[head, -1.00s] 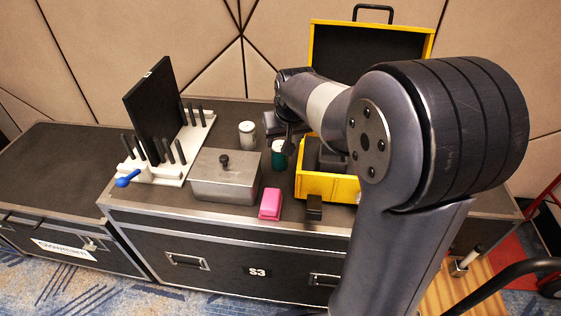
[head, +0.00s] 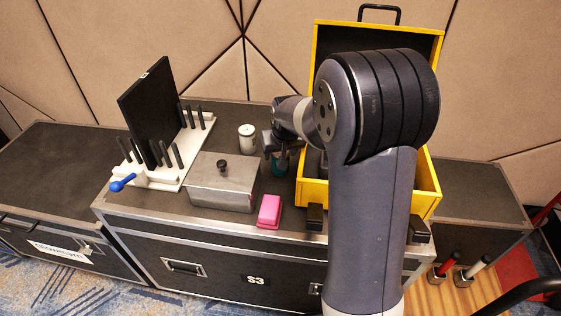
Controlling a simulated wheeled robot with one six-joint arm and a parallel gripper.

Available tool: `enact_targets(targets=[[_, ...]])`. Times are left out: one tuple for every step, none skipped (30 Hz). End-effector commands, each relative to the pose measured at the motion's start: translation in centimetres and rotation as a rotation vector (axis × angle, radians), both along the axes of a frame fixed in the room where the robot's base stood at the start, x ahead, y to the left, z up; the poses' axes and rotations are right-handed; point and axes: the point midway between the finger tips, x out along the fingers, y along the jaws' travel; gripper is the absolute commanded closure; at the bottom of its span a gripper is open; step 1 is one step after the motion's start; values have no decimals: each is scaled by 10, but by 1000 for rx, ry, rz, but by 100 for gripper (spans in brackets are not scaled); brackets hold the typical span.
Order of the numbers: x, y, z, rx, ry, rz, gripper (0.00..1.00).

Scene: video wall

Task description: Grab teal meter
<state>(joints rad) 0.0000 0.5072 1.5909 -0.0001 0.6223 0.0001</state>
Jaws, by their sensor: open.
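The teal meter (head: 280,163) is a small dark teal cylinder standing on the black case top, between the white canister and the yellow case. Its upper part is covered by my gripper (head: 281,149). My gripper is open and points down at the meter, with its fingers at or close around the meter's top. I cannot tell whether they touch it.
A white canister (head: 247,138) stands just left of my gripper. A grey lidded metal box (head: 222,187) and a pink block (head: 269,211) are in front. The open yellow case (head: 313,193) is close on the right. A white rack (head: 165,182) holds a black panel (head: 150,112).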

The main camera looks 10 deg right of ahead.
Motion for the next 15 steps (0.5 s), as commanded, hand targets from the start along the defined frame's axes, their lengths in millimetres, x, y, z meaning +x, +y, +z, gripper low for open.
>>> enact_targets(targets=[[0, 0, 0, 0, 0, 0, 42], [0, 0, 0, 0, 0, 0, 44], [0, 0, 0, 0, 0, 0, 47], [0, 0, 0, 0, 0, 0, 50], [0, 0, 0, 0, 0, 0, 52], [0, 0, 0, 0, 0, 0, 55], [0, 0, 0, 0, 0, 0, 58], [0, 0, 0, 0, 0, 0, 60], [0, 0, 0, 0, 0, 0, 64], [0, 0, 0, 0, 0, 0, 66], [0, 0, 0, 0, 0, 0, 68], [0, 0, 0, 0, 0, 0, 72], [0, 0, 0, 0, 0, 0, 74], [0, 0, 0, 0, 0, 0, 77], [0, 0, 0, 0, 0, 0, 79]])
